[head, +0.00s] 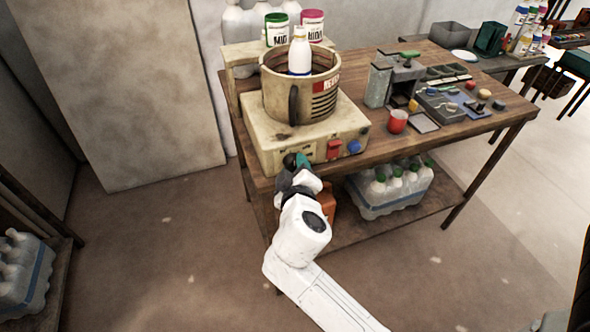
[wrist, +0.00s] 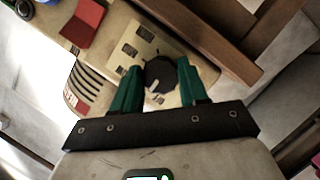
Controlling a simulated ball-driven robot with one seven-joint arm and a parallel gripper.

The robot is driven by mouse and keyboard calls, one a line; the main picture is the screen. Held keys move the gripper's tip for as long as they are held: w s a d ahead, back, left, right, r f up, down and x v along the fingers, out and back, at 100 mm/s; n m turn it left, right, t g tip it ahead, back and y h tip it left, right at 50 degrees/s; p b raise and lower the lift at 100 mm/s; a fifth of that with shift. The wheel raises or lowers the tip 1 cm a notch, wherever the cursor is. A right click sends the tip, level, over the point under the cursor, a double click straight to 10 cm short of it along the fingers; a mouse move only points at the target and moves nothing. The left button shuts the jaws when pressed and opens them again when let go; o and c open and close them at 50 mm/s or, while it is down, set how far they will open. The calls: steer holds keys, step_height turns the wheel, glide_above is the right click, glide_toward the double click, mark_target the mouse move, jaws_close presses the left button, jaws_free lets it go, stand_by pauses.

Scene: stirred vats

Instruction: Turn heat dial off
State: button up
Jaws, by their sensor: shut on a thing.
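The heat dial is a dark round knob (wrist: 160,76) on the front panel of the beige heater base (head: 275,145). It shows in the wrist view between the green fingers of my gripper (wrist: 159,66). My gripper is shut on the dial, with one finger on each side of it. In the head view my gripper (head: 299,162) reaches the left end of the front panel, and the arm and fingers hide most of the dial. A pale notch shows on the dial's lower edge in the wrist view. Its exact setting is hard to read.
A red switch (head: 334,148) and a blue knob (head: 354,146) sit right of the dial. A beige vat (head: 284,100) holding a white bottle (head: 300,55) stands on the base.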

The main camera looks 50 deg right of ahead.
stand_by(0.4)
steer(key=o, duration=1.1)
steer(key=shift+c, duration=0.2)
steer(key=v, duration=1)
steer(key=shift+s+a+b, duration=0.2)
steer(key=shift+a+b, duration=0.15)
steer(key=shift+b, duration=0.05)
steer(key=s+d+f+m+g+y+p, duration=0.15)
steer(key=s+f+g+y, duration=0.35)
steer(key=f, duration=0.5)
steer(key=s+a+f+n+g+y+p, duration=0.1)
steer(key=s+a+f+g+y, duration=0.2)
steer(key=s+a+f+y, duration=0.3)
steer(key=s, duration=0.3)
steer(key=shift+a+f+n+g, duration=0.2)
steer(key=shift+f+n+g, duration=0.1)
steer(key=shift+f+n, duration=0.05)
